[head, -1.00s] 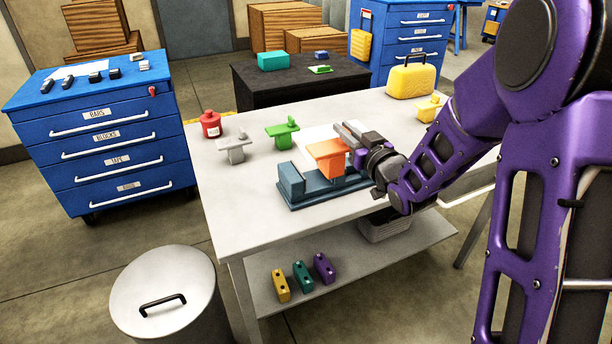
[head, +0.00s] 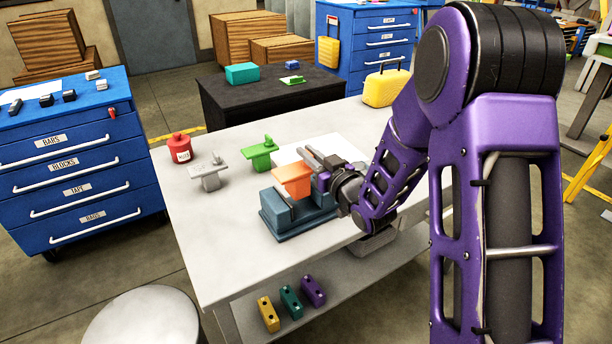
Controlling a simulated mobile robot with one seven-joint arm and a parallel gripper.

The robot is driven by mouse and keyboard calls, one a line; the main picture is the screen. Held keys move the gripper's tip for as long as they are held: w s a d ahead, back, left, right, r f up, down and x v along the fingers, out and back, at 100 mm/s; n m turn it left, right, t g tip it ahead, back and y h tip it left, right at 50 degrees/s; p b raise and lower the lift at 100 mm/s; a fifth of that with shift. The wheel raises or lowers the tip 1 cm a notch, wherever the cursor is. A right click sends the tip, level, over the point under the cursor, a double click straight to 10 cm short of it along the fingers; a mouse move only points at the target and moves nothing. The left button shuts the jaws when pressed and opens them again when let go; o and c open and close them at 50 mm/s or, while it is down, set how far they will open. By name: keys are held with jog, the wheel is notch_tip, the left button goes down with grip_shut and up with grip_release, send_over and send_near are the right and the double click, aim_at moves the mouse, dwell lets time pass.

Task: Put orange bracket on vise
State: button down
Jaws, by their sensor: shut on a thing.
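The orange bracket (head: 291,179) is over the blue-grey vise (head: 276,211) on the table. Its flat top is level, and its lower part is mostly hidden behind the vise's near-left jaw block. I cannot tell whether it rests on the vise or is just above it. My gripper (head: 314,166) comes in from the right and is shut on the bracket's right side. My wrist hides part of the vise's right end.
A yellow case (head: 386,87) is at the back. The table (head: 200,245) is clear at front left.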

aim_at(308, 169)
jog(key=shift+f, duration=2.05)
jog(key=shift+f+b, duration=0.1)
jog(key=shift+b, duration=0.25)
jog(key=shift+f, duration=0.1)
jog(key=c, duration=0.9)
grip_release()
jog(key=shift+r, duration=0.2)
jog(key=v, duration=1.2)
